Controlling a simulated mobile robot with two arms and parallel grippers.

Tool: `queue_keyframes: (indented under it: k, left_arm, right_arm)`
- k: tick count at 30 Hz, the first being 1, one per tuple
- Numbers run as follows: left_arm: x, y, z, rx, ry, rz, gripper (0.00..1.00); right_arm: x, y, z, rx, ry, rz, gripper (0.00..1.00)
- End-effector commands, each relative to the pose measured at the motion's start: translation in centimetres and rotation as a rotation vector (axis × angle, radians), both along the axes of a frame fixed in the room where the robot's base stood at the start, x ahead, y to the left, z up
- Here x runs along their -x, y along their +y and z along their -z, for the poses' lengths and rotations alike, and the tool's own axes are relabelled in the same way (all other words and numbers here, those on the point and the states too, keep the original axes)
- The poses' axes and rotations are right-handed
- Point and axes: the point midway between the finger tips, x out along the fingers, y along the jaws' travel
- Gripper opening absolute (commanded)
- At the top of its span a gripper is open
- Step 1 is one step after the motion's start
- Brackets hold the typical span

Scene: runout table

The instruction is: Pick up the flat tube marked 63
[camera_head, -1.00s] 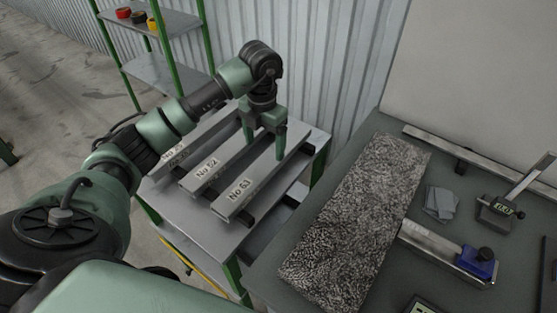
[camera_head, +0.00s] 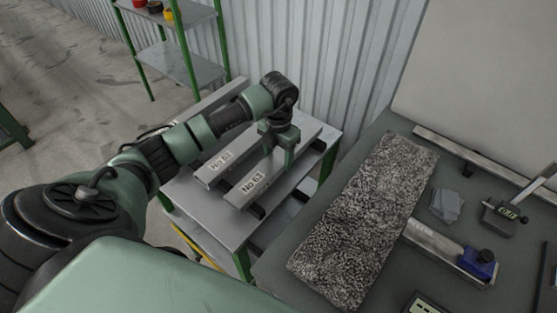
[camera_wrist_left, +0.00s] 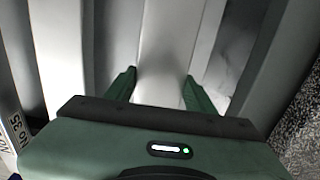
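The flat tube marked 63 (camera_head: 250,187) is a long grey bar lying on dark supports, rightmost of the tubes on the small metal table. My left gripper (camera_head: 281,153) is over its far part, pointing down. In the left wrist view, the open fingers (camera_wrist_left: 160,88) stand on either side of a pale tube (camera_wrist_left: 167,45), with narrow gaps showing. The tube marked 62 (camera_head: 215,172) lies parallel, just left of it. My right gripper is not in view.
Another tube (camera_head: 205,107) lies farther left, partly behind my arm; a label in the wrist view seems to read 35. The small table (camera_head: 236,226) stands beside a dark bench (camera_head: 272,268) carrying a speckled stone slab (camera_head: 365,215). A corrugated wall (camera_head: 310,50) is close behind.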

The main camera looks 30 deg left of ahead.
Motion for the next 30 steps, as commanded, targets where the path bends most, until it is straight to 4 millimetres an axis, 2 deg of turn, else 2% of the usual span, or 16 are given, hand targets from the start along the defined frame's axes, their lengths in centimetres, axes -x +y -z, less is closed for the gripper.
queue_keyframes:
  k: [1,3,14,19,23,26,30]
  left_arm:
    - [0.0,0.0,0.0,0.0,-0.001,0.0,0.19]
    - [0.0,0.0,0.0,0.0,-0.001,0.0,0.0]
    - [-0.1,0.0,-0.3,0.001,-0.005,0.0,0.0]
    - [-0.2,0.0,-1.5,0.001,-0.005,0.0,0.0]
    - [-0.2,0.1,-3.6,0.0,-0.009,0.0,0.0]
    - [-0.3,0.1,-6.0,-0.001,-0.011,0.001,0.0]
    - [-0.3,0.0,-10.1,0.0,-0.013,0.0,0.0]
  right_arm:
    - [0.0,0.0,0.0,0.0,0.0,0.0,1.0]
    - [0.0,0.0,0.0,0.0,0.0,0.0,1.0]
    - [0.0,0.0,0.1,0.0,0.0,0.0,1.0]
    - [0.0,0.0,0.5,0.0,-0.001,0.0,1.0]
    - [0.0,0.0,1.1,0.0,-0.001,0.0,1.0]
    - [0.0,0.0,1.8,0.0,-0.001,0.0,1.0]
    - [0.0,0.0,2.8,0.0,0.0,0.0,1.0]
